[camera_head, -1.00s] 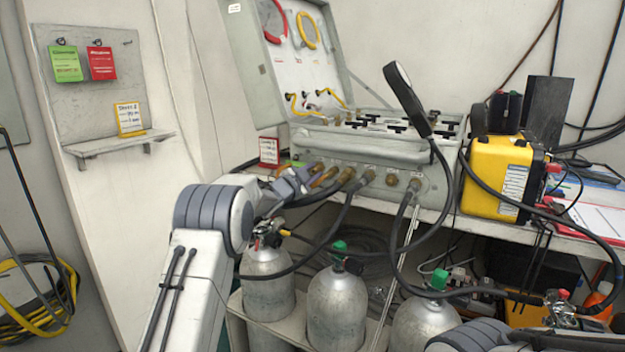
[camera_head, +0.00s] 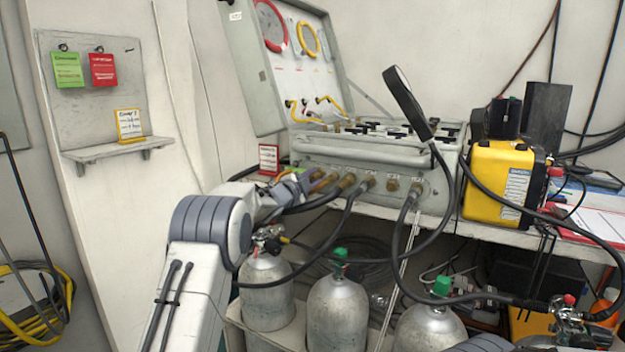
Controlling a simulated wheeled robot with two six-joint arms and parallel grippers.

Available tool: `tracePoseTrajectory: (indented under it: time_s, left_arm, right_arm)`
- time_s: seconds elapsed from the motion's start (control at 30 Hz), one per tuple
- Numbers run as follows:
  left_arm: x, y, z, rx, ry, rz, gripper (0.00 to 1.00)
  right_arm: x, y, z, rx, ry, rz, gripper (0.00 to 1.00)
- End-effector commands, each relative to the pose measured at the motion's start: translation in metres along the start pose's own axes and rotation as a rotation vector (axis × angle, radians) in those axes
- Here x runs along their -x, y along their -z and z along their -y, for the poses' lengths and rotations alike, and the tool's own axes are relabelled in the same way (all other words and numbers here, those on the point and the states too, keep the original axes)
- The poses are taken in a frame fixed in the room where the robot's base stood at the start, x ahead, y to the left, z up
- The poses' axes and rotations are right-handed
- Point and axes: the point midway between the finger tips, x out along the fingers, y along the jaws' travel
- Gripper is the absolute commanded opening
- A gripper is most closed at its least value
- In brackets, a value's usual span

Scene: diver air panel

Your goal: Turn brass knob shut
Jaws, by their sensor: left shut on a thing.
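The grey air panel case (camera_head: 365,150) stands open on the bench, with a row of brass fittings along its front face. My left arm reaches in from the left, and my left gripper (camera_head: 302,183) is at the left end of this row. It is shut on the brass knob (camera_head: 316,175) there; the fingers hide much of the knob, and how far it is turned cannot be told. Other brass fittings (camera_head: 347,182) sit to the right, some with black hoses attached. My right gripper is out of view; only part of that arm shows at the bottom right.
Black hoses (camera_head: 330,235) hang in front of the bench down to several grey cylinders (camera_head: 338,312) below. A magnifier (camera_head: 408,100) rises in front of the case. A yellow unit (camera_head: 497,183) stands to the right. A small red-bordered card (camera_head: 268,158) stands left of the case.

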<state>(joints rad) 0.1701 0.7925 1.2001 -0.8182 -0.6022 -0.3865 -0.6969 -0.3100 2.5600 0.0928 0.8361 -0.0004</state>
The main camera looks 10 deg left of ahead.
Motion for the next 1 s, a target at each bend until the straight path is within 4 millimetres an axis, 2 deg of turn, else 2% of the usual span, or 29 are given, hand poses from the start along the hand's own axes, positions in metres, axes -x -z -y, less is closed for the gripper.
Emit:
tracePoseTrajectory:
  time_s: [0.03, 0.07, 0.37, 0.53, 0.67, 1.0]
  left_arm:
    - [0.0, 0.0, 0.0, -0.001, -0.001, -0.001, 0.0]
    - [0.0, 0.0, 0.0, -0.001, -0.001, -0.001, 0.42]
    - [0.0, 0.0, 0.0, 0.0, 0.0, 0.0, 0.43]
    - [0.009, 0.0, 0.0, 0.002, 0.0, 0.001, 0.43]
    - [0.026, -0.001, 0.0, 0.002, -0.001, 0.002, 0.43]
    - [0.084, 0.0, 0.0, 0.001, -0.001, 0.002, 0.43]
  right_arm:
    - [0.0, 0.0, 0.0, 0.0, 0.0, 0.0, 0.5]
    - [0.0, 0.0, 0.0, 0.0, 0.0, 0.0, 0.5]
    - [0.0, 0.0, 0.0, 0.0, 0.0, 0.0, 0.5]
    - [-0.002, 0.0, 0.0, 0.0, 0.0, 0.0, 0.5]
    - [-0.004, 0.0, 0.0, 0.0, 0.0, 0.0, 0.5]
    - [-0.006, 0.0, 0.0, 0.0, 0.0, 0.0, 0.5]
